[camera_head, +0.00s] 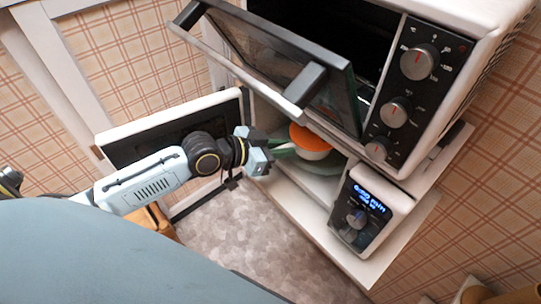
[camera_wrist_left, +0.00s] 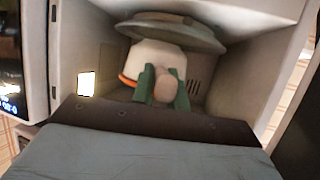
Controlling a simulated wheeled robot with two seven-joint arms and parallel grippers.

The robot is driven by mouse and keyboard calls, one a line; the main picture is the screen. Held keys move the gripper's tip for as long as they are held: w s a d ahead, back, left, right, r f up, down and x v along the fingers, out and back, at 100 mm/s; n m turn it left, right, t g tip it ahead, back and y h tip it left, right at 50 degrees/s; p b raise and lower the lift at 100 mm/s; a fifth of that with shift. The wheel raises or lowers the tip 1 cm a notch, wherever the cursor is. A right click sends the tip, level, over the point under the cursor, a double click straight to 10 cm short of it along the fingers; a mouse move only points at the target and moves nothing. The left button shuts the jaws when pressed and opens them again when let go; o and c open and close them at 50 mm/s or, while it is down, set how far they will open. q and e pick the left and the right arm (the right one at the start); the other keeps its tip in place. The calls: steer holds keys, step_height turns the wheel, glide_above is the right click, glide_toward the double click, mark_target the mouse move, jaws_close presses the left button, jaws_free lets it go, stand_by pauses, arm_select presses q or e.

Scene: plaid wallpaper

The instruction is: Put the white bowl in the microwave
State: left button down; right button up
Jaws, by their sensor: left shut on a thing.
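The white bowl (camera_head: 312,154), with an orange inside, is in the open microwave (camera_head: 352,232), over the green-grey turntable plate (camera_head: 330,166). In the left wrist view the bowl (camera_wrist_left: 150,56) shows its white side and orange rim against the turntable (camera_wrist_left: 175,32), apparently upside down. My left gripper (camera_head: 283,150) reaches through the microwave opening, its green fingers shut at the bowl's near side. The left wrist view shows the fingers (camera_wrist_left: 164,90) with a beige rounded thing between them that I cannot identify. Whether the bowl rests fully on the plate is unclear. My right gripper is not in view.
The microwave door (camera_head: 170,135) stands open to the left, beside my left arm. Above is a larger oven (camera_head: 440,75) with knobs, its glass door (camera_head: 290,65) tilted open over the microwave opening. The patterned floor (camera_head: 240,225) in front is clear.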

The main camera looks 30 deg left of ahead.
mark_target(306, 132)
arm_select(q)
steer(key=w+d+b, duration=0.1)
steer(key=w, duration=0.1)
steer(key=w+d+b, duration=0.1)
steer(key=w, duration=0.2)
steer(key=w+d+b, duration=0.1)
steer(key=w, duration=0.2)
steer(key=shift+s+a+f+b, duration=0.1)
steer(key=shift+s+f+b, duration=0.05)
steer(key=shift+f+b, duration=0.45)
steer(key=shift+f, duration=0.35)
steer(key=c, duration=1.3)
jaws_free()
steer(key=shift+f, duration=0.2)
steer(key=b+v, duration=0.1)
steer(key=v, duration=1.2)
steer(key=shift+r, duration=0.3)
steer(key=shift+s, duration=0.1)
